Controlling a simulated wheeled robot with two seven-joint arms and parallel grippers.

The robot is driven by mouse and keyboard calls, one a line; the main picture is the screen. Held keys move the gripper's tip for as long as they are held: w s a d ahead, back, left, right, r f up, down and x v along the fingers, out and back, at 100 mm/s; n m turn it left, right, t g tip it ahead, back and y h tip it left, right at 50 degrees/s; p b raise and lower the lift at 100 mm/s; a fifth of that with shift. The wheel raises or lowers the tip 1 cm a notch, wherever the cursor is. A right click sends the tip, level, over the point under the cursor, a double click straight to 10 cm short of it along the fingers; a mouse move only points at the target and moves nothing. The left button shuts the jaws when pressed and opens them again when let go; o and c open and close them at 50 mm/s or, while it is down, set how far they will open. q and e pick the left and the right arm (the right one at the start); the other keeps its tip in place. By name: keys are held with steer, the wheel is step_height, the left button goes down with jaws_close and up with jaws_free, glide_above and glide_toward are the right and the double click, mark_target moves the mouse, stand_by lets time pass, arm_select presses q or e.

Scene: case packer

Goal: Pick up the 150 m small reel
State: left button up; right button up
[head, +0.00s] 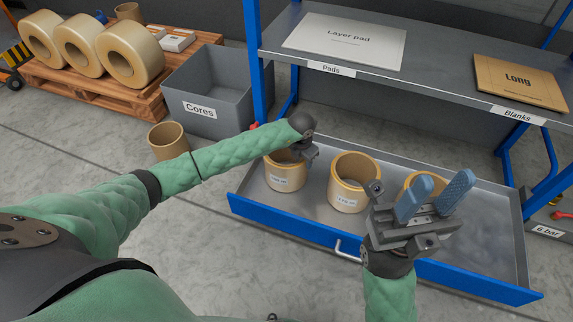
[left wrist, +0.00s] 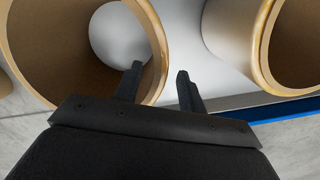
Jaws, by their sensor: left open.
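Three small tan reels stand upright in the open drawer: a left reel (head: 285,180), a middle reel (head: 347,198) and a right reel (head: 411,182). The labels on the left and middle ones are too small to read surely, so I cannot tell which is 150 m. My left gripper (head: 308,153) is open over the left reel's right side. In the left wrist view its fingers (left wrist: 158,82) appear either side of a reel's wall (left wrist: 154,35); contact is unclear. Another reel (left wrist: 235,40) is at right. My right gripper (head: 434,196) is open with blue fingers, overlapping the right reel.
The drawer's blue front (head: 300,228) has a handle (head: 347,250). Above is a shelf with a layer pad (head: 345,45) and Blanks (head: 520,82). A grey Cores bin (head: 205,90), a loose core (head: 168,143) and a pallet of large reels (head: 135,65) are left.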

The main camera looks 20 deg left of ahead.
arm_select(q)
step_height(320, 180, down, 3)
steer(key=shift+w+f+b, duration=0.1)
steer(key=shift+b, duration=0.3)
jaws_close()
steer(key=shift+d, duration=0.1)
stand_by(1.0)
